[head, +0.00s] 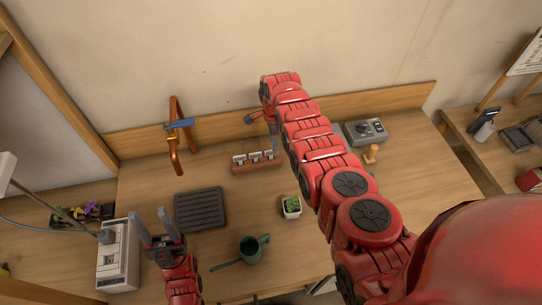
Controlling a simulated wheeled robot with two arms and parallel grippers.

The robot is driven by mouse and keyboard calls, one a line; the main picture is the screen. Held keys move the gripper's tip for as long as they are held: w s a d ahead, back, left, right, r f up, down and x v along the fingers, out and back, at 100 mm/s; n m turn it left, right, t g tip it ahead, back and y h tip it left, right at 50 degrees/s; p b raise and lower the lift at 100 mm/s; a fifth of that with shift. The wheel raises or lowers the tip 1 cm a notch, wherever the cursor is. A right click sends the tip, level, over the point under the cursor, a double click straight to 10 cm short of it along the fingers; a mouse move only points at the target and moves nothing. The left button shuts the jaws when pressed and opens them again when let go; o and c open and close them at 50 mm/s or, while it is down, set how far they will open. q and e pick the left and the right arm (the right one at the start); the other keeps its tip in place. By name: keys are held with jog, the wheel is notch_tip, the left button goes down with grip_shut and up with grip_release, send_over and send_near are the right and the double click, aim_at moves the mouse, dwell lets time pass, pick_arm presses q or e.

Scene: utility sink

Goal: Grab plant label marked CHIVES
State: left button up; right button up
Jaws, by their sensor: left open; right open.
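Several small white plant labels (254,156) stand in a row in a wooden holder (257,168) near the back of the workbench. Their lettering is too small to read, so I cannot tell which one is marked CHIVES. My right gripper (263,127) is open just above and behind the labels' right part, and its arm reaches in from the lower right. Whether it touches a label cannot be told. My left gripper (158,232) is open and empty at the front left, with its fingers pointing up in the picture, beside the dark tray.
A dark ribbed tray (200,209), a green watering can (252,247) and a small potted plant (291,206) stand on the bench (225,268). An orange-brown stand (176,150) is at back left, a grey device (366,131) at back right. A white machine (118,255) stands left.

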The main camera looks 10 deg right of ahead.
aim_at(271, 156)
jog(key=f+b, duration=0.1)
jog(key=b, duration=0.1)
jog(key=f+b, duration=0.1)
jog(key=f, duration=0.1)
jog(key=f+b, duration=0.2)
jog(key=shift+w+a+f+b, duration=0.15)
jog(key=shift+a+f+b, duration=0.05)
jog(key=shift+a+b, duration=0.2)
jog(key=shift+r, duration=0.1)
grip_shut()
